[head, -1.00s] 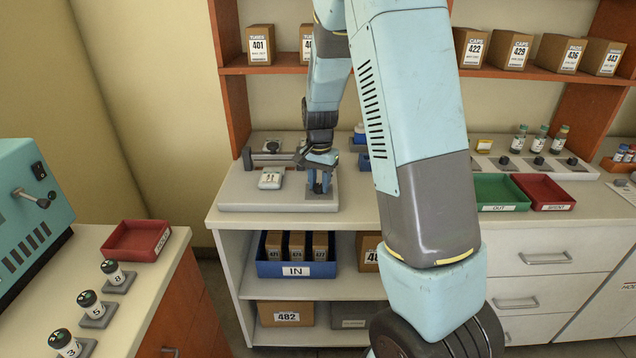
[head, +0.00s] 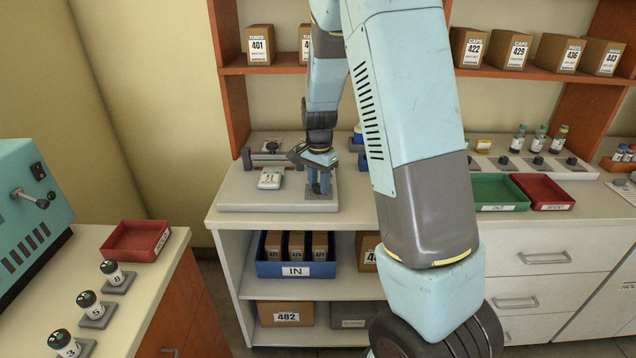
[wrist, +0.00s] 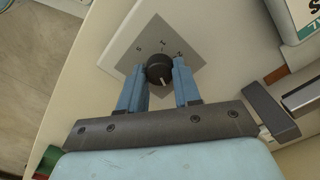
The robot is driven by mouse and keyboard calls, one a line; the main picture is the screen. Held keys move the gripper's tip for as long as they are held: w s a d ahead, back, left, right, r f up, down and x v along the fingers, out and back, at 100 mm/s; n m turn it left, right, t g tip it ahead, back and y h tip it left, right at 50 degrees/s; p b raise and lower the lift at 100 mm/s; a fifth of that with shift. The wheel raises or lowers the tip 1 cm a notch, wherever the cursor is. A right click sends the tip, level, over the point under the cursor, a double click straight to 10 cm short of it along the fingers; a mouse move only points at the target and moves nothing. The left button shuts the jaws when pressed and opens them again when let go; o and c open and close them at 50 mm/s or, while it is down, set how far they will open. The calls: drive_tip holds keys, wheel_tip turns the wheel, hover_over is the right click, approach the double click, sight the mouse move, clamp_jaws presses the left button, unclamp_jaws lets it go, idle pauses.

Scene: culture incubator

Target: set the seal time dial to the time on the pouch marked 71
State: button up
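The seal time dial (wrist: 159,69) is a dark round knob with a white line on a grey plate (wrist: 195,44) in the wrist view. In the head view my gripper (head: 319,188) points down over the plate, hiding the dial. A white pouch-like item (head: 270,179) lies left of it. A teal-edged label (wrist: 300,14), cut off, shows part of a 7 in the wrist view.
A dark bar-like part (head: 268,158) of the sealer stands behind the pouch-like item. A blue IN bin (head: 296,270) with boxes sits on the shelf below. Green (head: 500,208) and red (head: 545,207) trays stand to the right.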

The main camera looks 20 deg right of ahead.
sight(318, 185)
drive_tip(key=o, duration=0.5)
drive_tip(key=shift+c, duration=0.2)
wheel_tip(318, 185, up, 14)
drive_tip(key=shift+f, duration=0.15)
drive_tip(key=shift+w, duration=0.1)
idle(0.4)
drive_tip(key=s+r+n+t, duration=0.2)
drive_tip(key=s+r+n, duration=0.1)
drive_tip(key=s, duration=0.6)
drive_tip(key=s+r+n+t, duration=0.1)
drive_tip(key=s+r+n, duration=0.3)
drive_tip(key=s, duration=0.6)
drive_tip(key=s+r+n+t, duration=0.2)
drive_tip(key=s+r+n, duration=0.2)
drive_tip(key=s, duration=0.5)
drive_tip(key=shift+s+a+r+t, duration=0.15)
drive_tip(key=shift+s+t, duration=0.15)
drive_tip(key=shift+s, duration=0.1)
